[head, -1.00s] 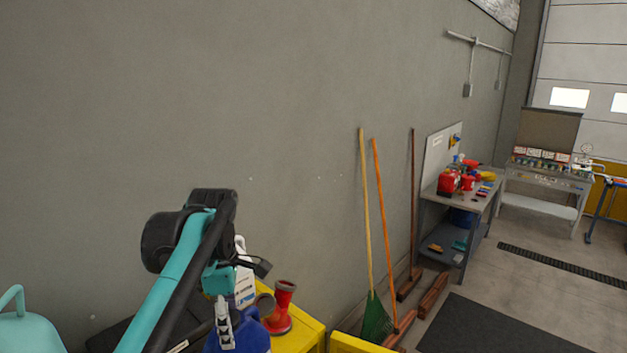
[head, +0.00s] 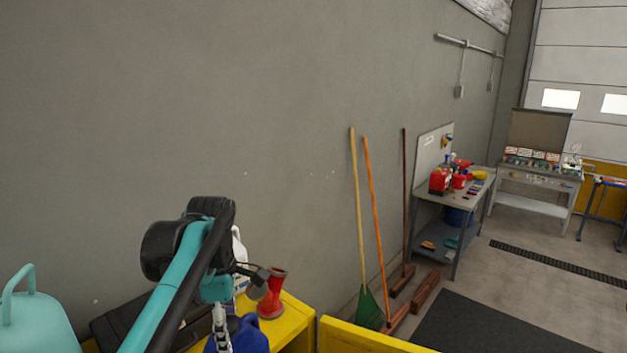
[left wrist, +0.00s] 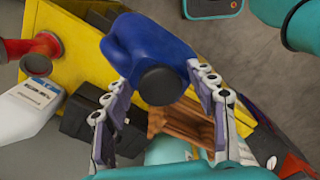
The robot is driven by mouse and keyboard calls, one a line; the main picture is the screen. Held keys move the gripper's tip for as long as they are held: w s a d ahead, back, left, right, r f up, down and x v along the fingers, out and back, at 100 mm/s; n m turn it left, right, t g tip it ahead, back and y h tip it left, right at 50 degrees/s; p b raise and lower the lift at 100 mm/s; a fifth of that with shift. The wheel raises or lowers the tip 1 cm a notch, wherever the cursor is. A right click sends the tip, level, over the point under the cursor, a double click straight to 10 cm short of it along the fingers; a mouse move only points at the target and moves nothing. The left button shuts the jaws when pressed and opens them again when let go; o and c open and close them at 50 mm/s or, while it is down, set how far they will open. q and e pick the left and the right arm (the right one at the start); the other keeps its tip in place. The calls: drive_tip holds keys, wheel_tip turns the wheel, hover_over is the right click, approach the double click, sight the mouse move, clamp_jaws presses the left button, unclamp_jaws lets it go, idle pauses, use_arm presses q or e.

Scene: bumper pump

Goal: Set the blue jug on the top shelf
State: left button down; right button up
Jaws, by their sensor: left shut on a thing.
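The blue jug (head: 243,337) shows at the bottom of the head view, partly cut off by the frame edge. In the left wrist view the blue jug (left wrist: 140,45) has its black cap facing the camera. My left gripper (left wrist: 158,82) is shut on it, one finger on each side. A yellow shelf unit (head: 299,319) stands against the wall, just right of and behind the jug. Whether the jug touches it cannot be told. My right gripper is not in view.
On the yellow unit stand a red fitting (head: 272,294) and a white bottle (left wrist: 26,107). Black boxes (left wrist: 88,118) lie near them. A teal can (head: 36,322) is at the lower left. Brooms (head: 358,220) lean on the wall. A grey workbench (head: 452,202) is farther right.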

use_arm(q)
wheel_tip(320, 180, down, 58)
drive_tip(key=s+m+b, duration=0.2)
drive_tip(key=m+b, duration=1.7)
drive_tip(key=b, duration=0.8)
drive_tip(key=shift+a, duration=0.45)
drive_tip(key=shift+r, duration=0.15)
